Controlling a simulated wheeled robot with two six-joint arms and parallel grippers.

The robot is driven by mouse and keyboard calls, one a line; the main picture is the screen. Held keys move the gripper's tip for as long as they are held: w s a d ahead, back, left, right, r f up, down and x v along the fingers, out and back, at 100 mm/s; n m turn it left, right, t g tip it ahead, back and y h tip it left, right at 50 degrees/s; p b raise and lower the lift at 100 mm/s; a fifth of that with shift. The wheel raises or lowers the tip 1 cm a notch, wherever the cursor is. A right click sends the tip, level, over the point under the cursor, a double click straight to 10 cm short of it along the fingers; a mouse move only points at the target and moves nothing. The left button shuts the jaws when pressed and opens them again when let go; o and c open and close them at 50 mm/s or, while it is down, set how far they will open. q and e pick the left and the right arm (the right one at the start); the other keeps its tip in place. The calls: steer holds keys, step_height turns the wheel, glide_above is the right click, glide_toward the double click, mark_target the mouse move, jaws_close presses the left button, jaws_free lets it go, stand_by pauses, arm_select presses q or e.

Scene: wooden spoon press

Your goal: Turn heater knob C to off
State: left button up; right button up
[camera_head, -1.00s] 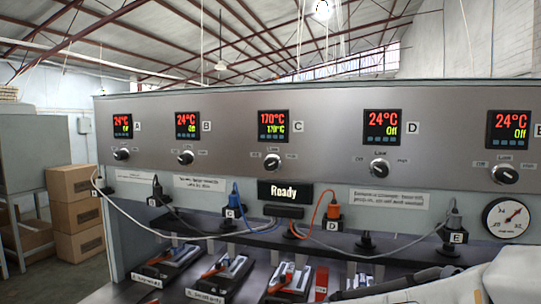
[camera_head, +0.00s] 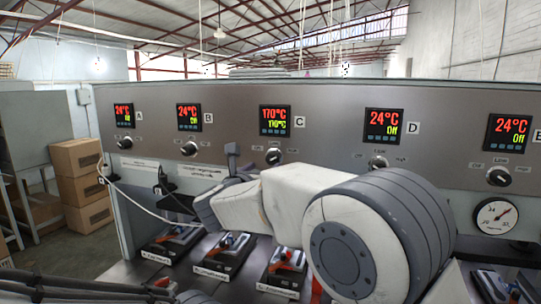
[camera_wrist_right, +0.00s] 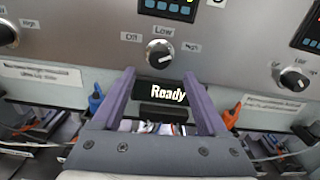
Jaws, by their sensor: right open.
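Heater knob C (camera_head: 274,156) is a round black knob under the C display (camera_head: 275,121), which reads 170°C in red above a smaller green number. In the right wrist view, knob C (camera_wrist_right: 160,52) sits below its "Low" label, with "Off" to its left. My right gripper (camera_wrist_right: 158,76) is open and empty, its two purple-grey fingers on either side just below the knob and apart from it. In the head view my right arm crosses in front of the panel, and the gripper (camera_head: 232,163) shows only partly. My left gripper cannot be made out.
Knob B (camera_head: 189,148) and knob D (camera_head: 378,162) flank knob C. The "Ready" sign (camera_wrist_right: 166,91) is below the knob. Plugs and cables hang under the panel, with several spoon presses (camera_head: 225,255) on the bench. A pressure gauge (camera_head: 496,215) is at right.

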mark_target(271, 161)
steer(key=p+x, duration=0.3)
steer(key=x, duration=0.3)
steer(key=shift+r, duration=0.15)
steer(key=shift+w+d, duration=0.1)
steer(key=shift+w, duration=0.35)
jaws_close()
